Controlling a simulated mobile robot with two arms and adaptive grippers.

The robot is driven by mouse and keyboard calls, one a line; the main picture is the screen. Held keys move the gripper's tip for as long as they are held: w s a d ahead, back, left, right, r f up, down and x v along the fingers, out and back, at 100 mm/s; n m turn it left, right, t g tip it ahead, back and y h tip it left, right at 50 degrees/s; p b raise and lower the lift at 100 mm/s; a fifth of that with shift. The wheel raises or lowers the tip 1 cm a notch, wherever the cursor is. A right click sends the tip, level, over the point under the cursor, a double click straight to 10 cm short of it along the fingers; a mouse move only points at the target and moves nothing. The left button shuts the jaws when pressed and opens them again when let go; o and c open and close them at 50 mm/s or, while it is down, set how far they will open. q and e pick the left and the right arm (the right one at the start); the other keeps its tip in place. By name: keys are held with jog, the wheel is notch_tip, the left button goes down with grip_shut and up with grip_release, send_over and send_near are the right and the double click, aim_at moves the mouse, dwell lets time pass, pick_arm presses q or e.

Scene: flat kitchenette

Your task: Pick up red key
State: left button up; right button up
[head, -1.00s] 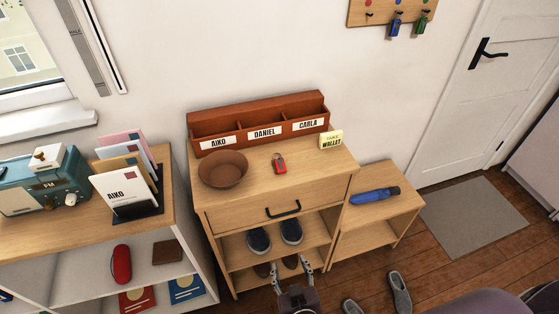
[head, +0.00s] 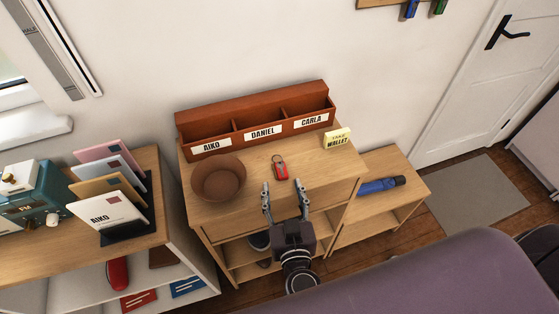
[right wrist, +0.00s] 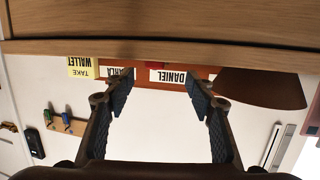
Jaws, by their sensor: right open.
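The red key (head: 281,170), a red tag with a dark ring, lies on the wooden cabinet top (head: 255,190), right of the brown bowl (head: 218,181) and in front of the letter organizer. My right gripper (head: 285,192) is open and empty, with its fingertips near the cabinet's front edge, on the near side of the key. In the right wrist view my open fingers (right wrist: 150,90) point toward the cabinet, seen upside down, with the name labels beyond. The key cannot be made out clearly there. My left gripper is not in view.
The reddish organizer (head: 258,139) with name labels stands along the wall. A yellow note (head: 337,139) is at its right end. The lower side shelf (head: 400,203) holds a blue object (head: 381,186). Letters (head: 108,214) stand on the left cabinet. The top around the key is clear.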

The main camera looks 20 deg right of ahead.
aim_at(280, 166)
jog(key=shift+w+d+r, duration=0.1)
jog(key=shift+w, duration=0.4)
jog(key=shift+w+d+r+p, duration=0.1)
jog(key=shift+w+d+p, duration=0.15)
jog(key=shift+w+p, duration=0.9)
jog(key=p+x, duration=0.1)
jog(key=x, duration=0.2)
jog(key=shift+p, duration=0.3)
jog(key=shift+w+d+f, duration=0.1)
jog(key=shift+w+f, duration=0.05)
jog(key=shift+f, duration=0.15)
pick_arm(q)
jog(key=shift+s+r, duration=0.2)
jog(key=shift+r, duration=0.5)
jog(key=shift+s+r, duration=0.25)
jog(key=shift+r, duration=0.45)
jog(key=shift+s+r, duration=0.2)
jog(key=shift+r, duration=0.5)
pick_arm(e)
jog(key=c, duration=1.2)
